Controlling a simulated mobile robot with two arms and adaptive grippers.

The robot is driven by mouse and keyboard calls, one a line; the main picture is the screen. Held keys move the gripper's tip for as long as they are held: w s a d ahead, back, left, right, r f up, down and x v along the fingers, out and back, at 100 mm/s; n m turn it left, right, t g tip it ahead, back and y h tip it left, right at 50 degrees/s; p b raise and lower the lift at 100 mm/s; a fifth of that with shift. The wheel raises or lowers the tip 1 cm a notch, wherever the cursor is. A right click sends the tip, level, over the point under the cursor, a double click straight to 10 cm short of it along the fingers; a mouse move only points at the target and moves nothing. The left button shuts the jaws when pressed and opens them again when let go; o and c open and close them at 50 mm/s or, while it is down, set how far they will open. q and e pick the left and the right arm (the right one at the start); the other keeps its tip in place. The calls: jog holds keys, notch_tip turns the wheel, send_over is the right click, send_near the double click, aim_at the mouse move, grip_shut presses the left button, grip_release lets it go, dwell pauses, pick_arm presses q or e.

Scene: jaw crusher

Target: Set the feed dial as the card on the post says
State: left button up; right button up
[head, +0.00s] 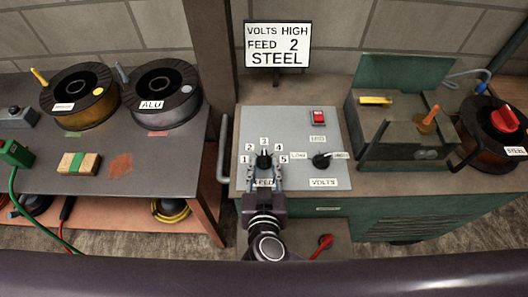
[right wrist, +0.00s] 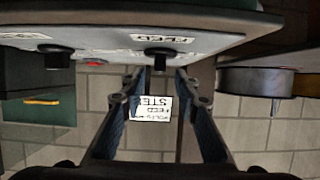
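The card (head: 277,44) on the post reads VOLTS HIGH, FEED 2, STEEL. The black feed dial (head: 263,159) sits on the grey panel, with numbers 1 to 5 in an arc around it. Its pointer is too small to read surely. My right gripper (head: 264,176) is at the dial's near side, fingers apart to its left and right. In the right wrist view, which is upside down, the feed dial (right wrist: 158,57) lies between and just beyond the open fingertips (right wrist: 159,77), with gaps on both sides. My left gripper is not in view.
The volts knob (head: 321,160), between LOW and HIGH labels, is right of the feed dial. A red switch (head: 318,117) is above it. A bench (head: 150,183) with ALU (head: 163,93) and yellowish (head: 80,97) spools stands left. A steel spool (head: 492,135) is far right.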

aim_at(264, 159)
jog(key=x, duration=0.4)
jog(key=shift+w+f, duration=0.1)
jog(key=shift+w, duration=0.25)
jog(key=shift+f, duration=0.1)
grip_shut()
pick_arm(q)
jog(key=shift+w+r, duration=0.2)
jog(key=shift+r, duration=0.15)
